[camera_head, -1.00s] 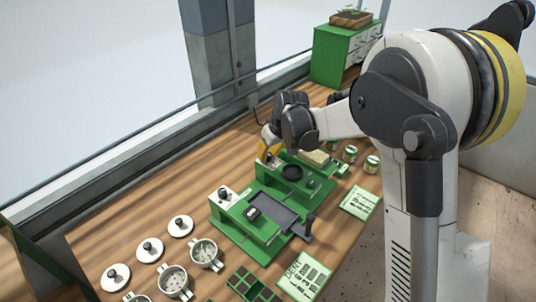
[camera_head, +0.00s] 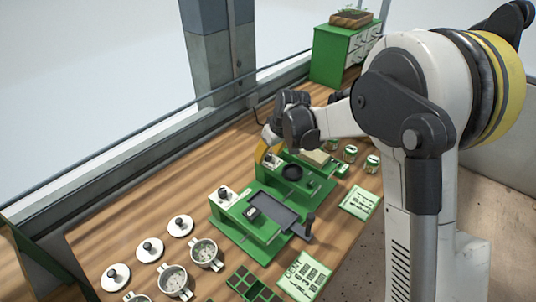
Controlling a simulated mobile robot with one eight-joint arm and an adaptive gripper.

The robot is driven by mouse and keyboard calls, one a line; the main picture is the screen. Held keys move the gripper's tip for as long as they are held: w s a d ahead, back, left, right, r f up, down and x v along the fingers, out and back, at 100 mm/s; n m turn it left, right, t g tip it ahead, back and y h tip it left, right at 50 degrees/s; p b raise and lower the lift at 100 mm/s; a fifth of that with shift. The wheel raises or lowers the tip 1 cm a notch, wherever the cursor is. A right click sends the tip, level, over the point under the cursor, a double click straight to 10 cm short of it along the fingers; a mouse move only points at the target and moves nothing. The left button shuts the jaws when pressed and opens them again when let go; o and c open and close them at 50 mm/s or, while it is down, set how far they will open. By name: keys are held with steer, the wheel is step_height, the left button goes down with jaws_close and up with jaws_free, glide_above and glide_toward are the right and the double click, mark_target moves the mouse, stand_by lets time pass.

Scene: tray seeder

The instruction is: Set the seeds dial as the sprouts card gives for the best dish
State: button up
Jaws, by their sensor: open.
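The green tray seeder (camera_head: 240,238) stands mid-table with a grey tray bed. A dark knob (camera_head: 223,192) sits on its pale left panel. A second green unit with a round black dish (camera_head: 292,173) is behind it. My gripper (camera_head: 263,152) is open, its yellow finger pointing down over a pale panel (camera_head: 272,160) at that unit's left end. The hand hides most of this panel, and I cannot tell whether the finger touches it. One printed card (camera_head: 305,277) lies at the front and another (camera_head: 359,202) at the right. Their print is too small to read, so which is the sprouts card is unclear.
Three metal strainer dishes (camera_head: 205,253) stand front left, beside three loose lids (camera_head: 180,226). A green divided box (camera_head: 253,284) is at the front. Small jars (camera_head: 350,153) stand at the right. A green drawer cabinet (camera_head: 340,55) is at the back. The table's left is bare.

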steer(key=v, duration=1.2)
